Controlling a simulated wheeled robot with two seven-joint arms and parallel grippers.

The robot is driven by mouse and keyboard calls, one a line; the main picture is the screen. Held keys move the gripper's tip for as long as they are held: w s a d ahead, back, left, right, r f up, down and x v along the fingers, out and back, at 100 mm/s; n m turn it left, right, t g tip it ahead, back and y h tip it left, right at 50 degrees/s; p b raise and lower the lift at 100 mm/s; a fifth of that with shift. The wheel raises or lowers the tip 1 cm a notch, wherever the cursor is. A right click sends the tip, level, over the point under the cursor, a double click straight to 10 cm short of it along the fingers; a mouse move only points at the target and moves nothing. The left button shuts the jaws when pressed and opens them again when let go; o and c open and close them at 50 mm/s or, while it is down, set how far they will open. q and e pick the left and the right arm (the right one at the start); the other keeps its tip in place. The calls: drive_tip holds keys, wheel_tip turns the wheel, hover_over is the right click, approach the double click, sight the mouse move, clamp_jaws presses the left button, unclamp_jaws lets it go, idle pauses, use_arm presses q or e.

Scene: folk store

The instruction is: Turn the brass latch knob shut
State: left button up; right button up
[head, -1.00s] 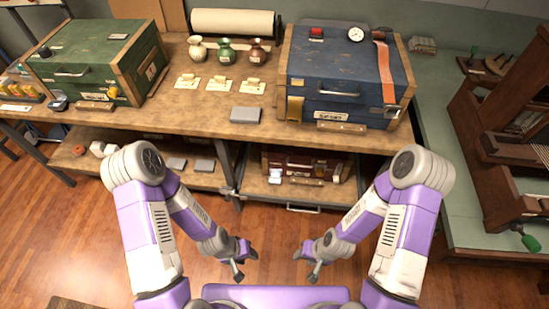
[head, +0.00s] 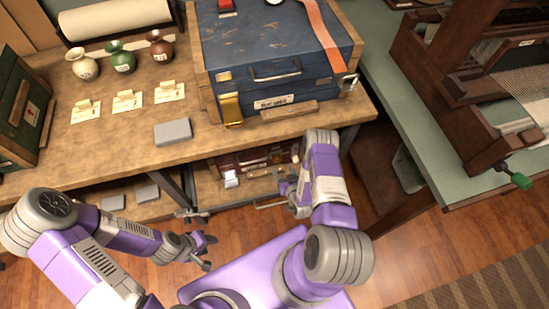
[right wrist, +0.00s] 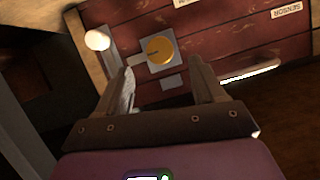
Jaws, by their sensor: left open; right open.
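The brass knob (right wrist: 160,50) is a round yellow disc on a square grey plate, on the front of a dark red wooden case (right wrist: 215,35). In the head view the red case (head: 228,161) lies on the lower shelf, and the knob cannot be made out there. My right gripper (right wrist: 162,76) is open, its two fingers apart and pointing at the plate, with the knob just beyond and between the tips. I see no contact. My left gripper (head: 210,251) is open and empty, low over the floor in front of the bench.
A white round knob (right wrist: 97,40) is left of the brass one. A pale handle bar (right wrist: 250,73) is to its right. A blue case (head: 275,45) and a grey block (head: 173,132) stand on the bench (head: 130,160) above the shelf.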

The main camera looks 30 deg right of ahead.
sight(278, 161)
drive_tip(key=b+x, duration=0.2)
drive_tip(key=x, duration=0.4)
drive_tip(key=shift+w+d+f+b, duration=0.15)
drive_tip(key=shift+w+b, duration=0.3)
drive_tip(key=shift+w, duration=0.15)
drive_tip(key=c, duration=1.1)
drive_tip(key=shift+o, duration=0.2)
